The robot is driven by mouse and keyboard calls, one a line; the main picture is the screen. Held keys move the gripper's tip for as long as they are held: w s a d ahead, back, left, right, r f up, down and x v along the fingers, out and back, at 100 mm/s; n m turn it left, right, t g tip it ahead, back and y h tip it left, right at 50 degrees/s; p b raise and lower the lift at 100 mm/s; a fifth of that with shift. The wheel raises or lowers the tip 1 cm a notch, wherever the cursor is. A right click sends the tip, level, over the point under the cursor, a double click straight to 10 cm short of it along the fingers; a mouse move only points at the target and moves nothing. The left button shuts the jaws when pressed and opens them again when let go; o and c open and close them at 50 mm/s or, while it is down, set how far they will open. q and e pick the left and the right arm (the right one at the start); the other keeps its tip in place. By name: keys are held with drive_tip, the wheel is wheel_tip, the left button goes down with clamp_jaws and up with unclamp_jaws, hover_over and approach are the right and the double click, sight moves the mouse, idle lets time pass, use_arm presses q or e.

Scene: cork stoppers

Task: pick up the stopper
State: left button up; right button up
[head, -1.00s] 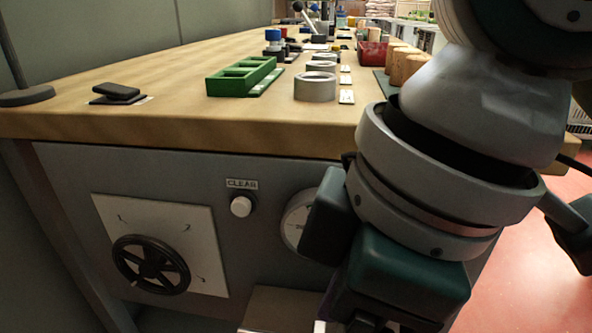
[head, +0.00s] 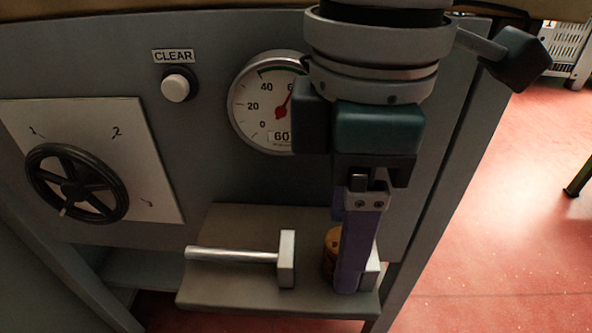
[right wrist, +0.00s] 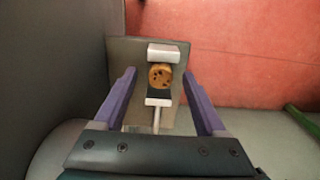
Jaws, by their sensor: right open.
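The stopper (head: 332,246) is a brown cork cylinder on a small grey shelf under the panel, partly hidden by my right gripper in the head view. In the right wrist view the speckled round end of the stopper (right wrist: 160,76) shows between two pale metal blocks. My right gripper (head: 352,280) points down at the stopper. Its purple fingers line up one behind the other in the head view. In the right wrist view the right gripper (right wrist: 159,74) is open, a finger on each side of the stopper with gaps between. My left gripper is out of view.
One metal block (head: 287,258) with a rod (head: 232,255) lies left of the stopper; the other block (right wrist: 164,53) is on its far side in the right wrist view. A gauge (head: 262,100), CLEAR button (head: 175,88) and black handwheel (head: 77,184) are on the panel.

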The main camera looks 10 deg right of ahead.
wheel_tip(320, 180, down, 3)
drive_tip(key=shift+s+r+b, duration=0.1)
drive_tip(key=shift+b, duration=0.35)
drive_tip(key=shift+r, duration=0.1)
drive_tip(key=shift+c, duration=0.3)
clamp_jaws()
